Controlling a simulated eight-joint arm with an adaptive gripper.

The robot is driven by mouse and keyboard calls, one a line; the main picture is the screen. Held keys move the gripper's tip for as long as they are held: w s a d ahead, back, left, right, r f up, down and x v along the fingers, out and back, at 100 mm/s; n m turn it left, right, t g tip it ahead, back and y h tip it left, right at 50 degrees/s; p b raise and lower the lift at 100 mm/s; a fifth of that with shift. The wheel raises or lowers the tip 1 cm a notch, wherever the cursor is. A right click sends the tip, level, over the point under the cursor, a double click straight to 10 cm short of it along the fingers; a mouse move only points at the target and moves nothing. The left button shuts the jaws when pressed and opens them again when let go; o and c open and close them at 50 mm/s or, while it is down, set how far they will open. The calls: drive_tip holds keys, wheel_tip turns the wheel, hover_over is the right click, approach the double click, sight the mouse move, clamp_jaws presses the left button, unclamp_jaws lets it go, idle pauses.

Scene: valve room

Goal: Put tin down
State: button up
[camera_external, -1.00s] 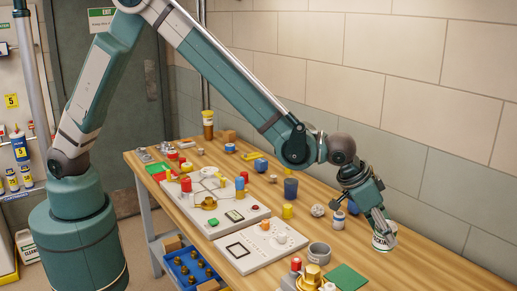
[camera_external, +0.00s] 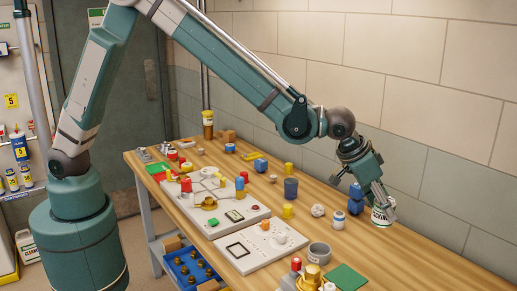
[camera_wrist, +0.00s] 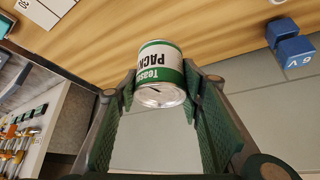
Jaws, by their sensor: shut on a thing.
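The tin (camera_external: 382,215) is a short white can with a green band and a metal end. My gripper (camera_external: 376,196) is shut on it near the right, back part of the bench. In the wrist view the tin (camera_wrist: 160,75) sits between the two fingertips (camera_wrist: 161,88), one on each side. Its printed label reads upside down there, and its metal end faces the camera. The tin appears raised over the wooden bench top (camera_external: 375,250), but the gap under it is hard to judge.
A blue object (camera_external: 355,198) stands just left of the tin; blue blocks (camera_wrist: 290,42) show in the wrist view. A grey cup (camera_external: 319,253), green mat (camera_external: 346,279) and white knobbed thing (camera_external: 318,210) are nearby. Bare wood lies right and front of the tin; the wall is behind.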

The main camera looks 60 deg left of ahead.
drive_tip(key=w+a+n+y+b, duration=0.15)
drive_tip(key=w+a, duration=0.45)
drive_tip(key=a, duration=1.1)
drive_tip(key=w+a+n+t+y, duration=0.1)
drive_tip(key=w+a+n, duration=0.3)
drive_tip(key=a, duration=1.3)
drive_tip(key=w+a+n+y+b, duration=0.1)
drive_tip(key=w+a, duration=0.6)
drive_tip(key=a, duration=1)
drive_tip(key=shift+w+d+f, duration=0.1)
drive_tip(key=shift+d+f, duration=0.05)
drive_tip(key=shift+f, duration=1.1)
drive_tip(key=shift+d+f, duration=0.1)
drive_tip(key=shift+f, duration=1.15)
drive_tip(key=shift+f, duration=3.1)
drive_tip(key=shift+f, duration=1.9)
drive_tip(key=shift+f+b, duration=0.15)
drive_tip(key=shift+b, duration=0.15)
